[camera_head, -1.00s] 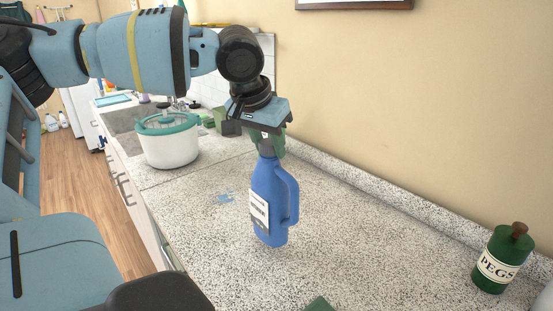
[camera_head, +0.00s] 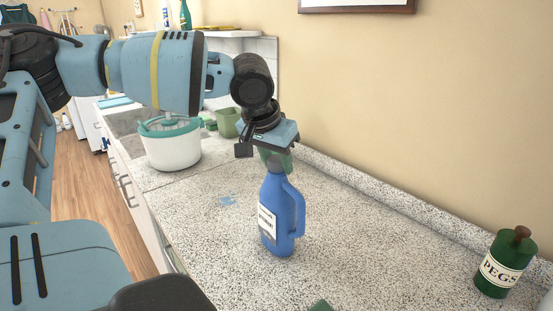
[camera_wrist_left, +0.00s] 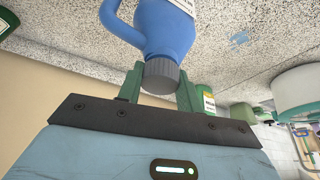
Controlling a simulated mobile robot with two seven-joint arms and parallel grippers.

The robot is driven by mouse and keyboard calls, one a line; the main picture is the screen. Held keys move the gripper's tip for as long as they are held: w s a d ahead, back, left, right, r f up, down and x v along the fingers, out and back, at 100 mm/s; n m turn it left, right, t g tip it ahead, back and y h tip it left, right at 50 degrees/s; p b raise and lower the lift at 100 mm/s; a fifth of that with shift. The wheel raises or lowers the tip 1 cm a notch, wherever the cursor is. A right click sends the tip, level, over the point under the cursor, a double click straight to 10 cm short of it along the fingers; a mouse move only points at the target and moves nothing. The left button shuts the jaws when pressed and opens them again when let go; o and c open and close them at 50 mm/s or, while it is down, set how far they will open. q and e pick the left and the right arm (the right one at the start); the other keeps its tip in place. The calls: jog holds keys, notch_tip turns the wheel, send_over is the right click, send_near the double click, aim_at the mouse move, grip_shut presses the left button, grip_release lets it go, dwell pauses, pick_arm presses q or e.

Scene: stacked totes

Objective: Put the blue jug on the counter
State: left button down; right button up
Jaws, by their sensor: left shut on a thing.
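The blue jug (camera_head: 279,215) is upright at the counter (camera_head: 350,240), with a white label and a side handle. It also shows in the left wrist view (camera_wrist_left: 165,25), where its grey cap (camera_wrist_left: 160,76) sits between the green fingers. My left gripper (camera_head: 275,160) comes down from above and is shut on the jug's cap. I cannot tell for sure whether the jug's base touches the speckled counter or hangs just above it. My right gripper does not show clearly in the head view; only a small green piece shows at the bottom edge.
A white pot with a teal lid (camera_head: 170,143) stands at the counter's left edge, near the sink. A green mug (camera_head: 229,122) is behind it. A green PEGS jar (camera_head: 503,264) stands at the right. A small blue patch (camera_head: 227,200) lies left of the jug. The counter around the jug is clear.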

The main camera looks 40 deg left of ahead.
pick_arm(q)
jog(key=c, duration=0.9)
grip_release()
jog(key=shift+f, duration=0.15)
jog(key=shift+c, duration=0.2)
jog(key=shift+r, duration=0.2)
jog(key=p+v, duration=0.1)
jog(key=v, duration=1.1)
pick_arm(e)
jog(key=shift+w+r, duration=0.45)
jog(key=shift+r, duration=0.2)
pick_arm(q)
jog(key=shift+w, duration=0.1)
